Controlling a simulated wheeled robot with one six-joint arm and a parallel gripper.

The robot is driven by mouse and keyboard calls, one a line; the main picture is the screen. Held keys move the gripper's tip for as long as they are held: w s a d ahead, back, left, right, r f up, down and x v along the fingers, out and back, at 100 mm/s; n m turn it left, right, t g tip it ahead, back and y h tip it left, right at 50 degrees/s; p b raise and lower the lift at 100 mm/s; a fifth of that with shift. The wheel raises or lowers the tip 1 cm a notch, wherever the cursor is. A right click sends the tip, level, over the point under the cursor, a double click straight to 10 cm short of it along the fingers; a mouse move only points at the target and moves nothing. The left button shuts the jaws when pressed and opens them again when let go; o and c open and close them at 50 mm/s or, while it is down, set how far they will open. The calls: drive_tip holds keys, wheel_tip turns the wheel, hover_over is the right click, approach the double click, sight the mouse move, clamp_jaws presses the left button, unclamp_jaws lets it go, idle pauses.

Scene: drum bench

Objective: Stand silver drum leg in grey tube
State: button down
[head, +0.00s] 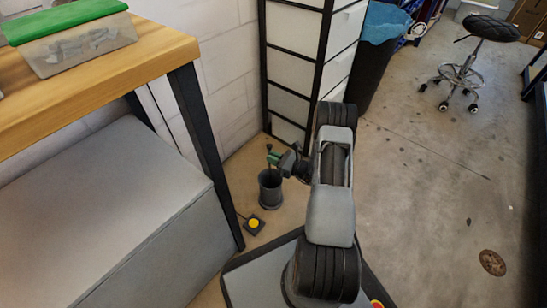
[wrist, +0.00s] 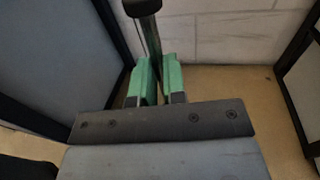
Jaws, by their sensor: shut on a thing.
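The grey tube (head: 270,193) stands upright on the floor between the bench leg and my arm, with its open mouth up. My gripper (head: 274,158) is at the tube's mouth in the head view, just above its rim. Its green fingers show in the wrist view (wrist: 158,82), shut on the drum leg (wrist: 151,36). The leg looks dark here: a thin upright rod with a wider top end above the fingers. Only a small top bit shows in the head view (head: 269,147). Its lower end is hidden, so I cannot tell whether it is inside the tube.
A small black box with a yellow button (head: 254,223) lies on the floor near the tube. A wooden bench (head: 160,52) with a dark leg (head: 207,150) and a large grey box (head: 105,190) are at left. A drawer cabinet (head: 294,70) stands behind. Open floor is at right.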

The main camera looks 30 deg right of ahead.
drive_tip(key=c, duration=1.1)
unclamp_jaws()
drive_tip(key=p+v, duration=0.4)
drive_tip(key=v, duration=1)
drive_tip(key=shift+r, duration=0.1)
